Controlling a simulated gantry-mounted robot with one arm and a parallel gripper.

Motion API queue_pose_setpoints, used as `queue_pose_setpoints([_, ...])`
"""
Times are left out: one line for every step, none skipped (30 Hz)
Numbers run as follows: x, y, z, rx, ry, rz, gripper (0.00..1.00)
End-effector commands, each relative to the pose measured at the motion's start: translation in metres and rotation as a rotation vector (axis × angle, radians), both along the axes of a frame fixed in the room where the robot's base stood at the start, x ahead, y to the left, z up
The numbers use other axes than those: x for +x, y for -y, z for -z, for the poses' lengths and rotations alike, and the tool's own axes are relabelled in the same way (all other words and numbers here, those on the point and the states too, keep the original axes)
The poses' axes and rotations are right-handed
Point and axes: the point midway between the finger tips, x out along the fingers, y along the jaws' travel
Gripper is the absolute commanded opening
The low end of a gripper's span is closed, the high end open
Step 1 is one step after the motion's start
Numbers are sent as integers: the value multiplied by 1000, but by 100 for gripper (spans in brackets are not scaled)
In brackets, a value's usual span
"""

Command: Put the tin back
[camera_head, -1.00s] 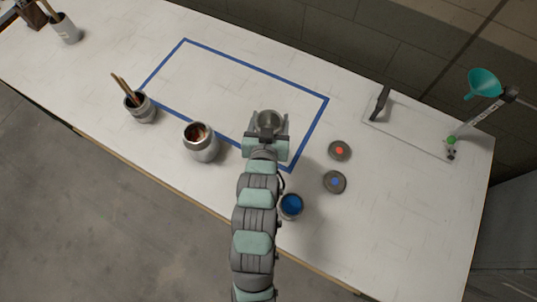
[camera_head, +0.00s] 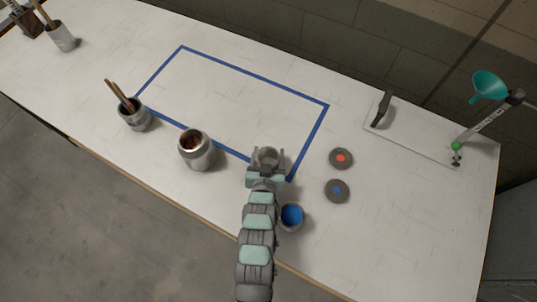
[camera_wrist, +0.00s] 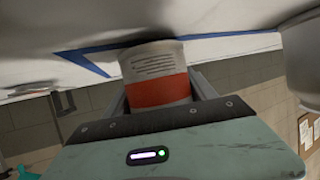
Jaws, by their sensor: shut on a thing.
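My gripper (camera_head: 266,160) is shut on a tin (camera_head: 266,155), near the lower right corner of the blue taped rectangle (camera_head: 240,76). In the wrist view the tin (camera_wrist: 155,72) has a white label with dark print and an orange-red band, and sits between the two fingers. Its contents cannot be made out. A second tin, with blue contents (camera_head: 291,215), stands open on the table just right of my arm. Two round lids lie to the right, one with a red dot (camera_head: 341,158) and one with a blue dot (camera_head: 337,190).
A larger metal pot (camera_head: 197,150) stands left of my gripper, and a pot with brushes (camera_head: 134,114) is farther left. A board with a dark upright handle (camera_head: 381,108) and a stand with a teal funnel (camera_head: 489,85) are at the right. The taped rectangle's inside is clear.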

Motion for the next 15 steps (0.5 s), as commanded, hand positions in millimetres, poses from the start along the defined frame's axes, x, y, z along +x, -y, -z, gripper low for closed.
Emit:
queue_pose_setpoints([-1,0,7,0,-5,1,12])
queue_pose_setpoints([-1,0,9,1,-5,0,12])
queue_pose_setpoints([-1,0,10,1,-5,0,12])
queue_pose_setpoints([-1,0,10,0,-4,0,12])
queue_pose_setpoints([-1,0,9,0,-3,0,12])
queue_pose_setpoints([-1,0,9,0,-3,0,12])
queue_pose_setpoints([0,0,9,0,-2,0,12])
queue_pose_setpoints([0,0,9,0,-2,0,12])
queue_pose_setpoints([0,0,9,0,-2,0,12])
queue_pose_setpoints([0,0,10,0,-3,0,12])
queue_pose_setpoints([0,0,11,0,-3,0,12])
queue_pose_setpoints([0,0,11,0,-3,0,67])
queue_pose_setpoints([0,0,11,0,-2,0,69])
queue_pose_setpoints([0,0,10,0,-2,0,72])
queue_pose_setpoints([0,0,10,0,-2,0,75])
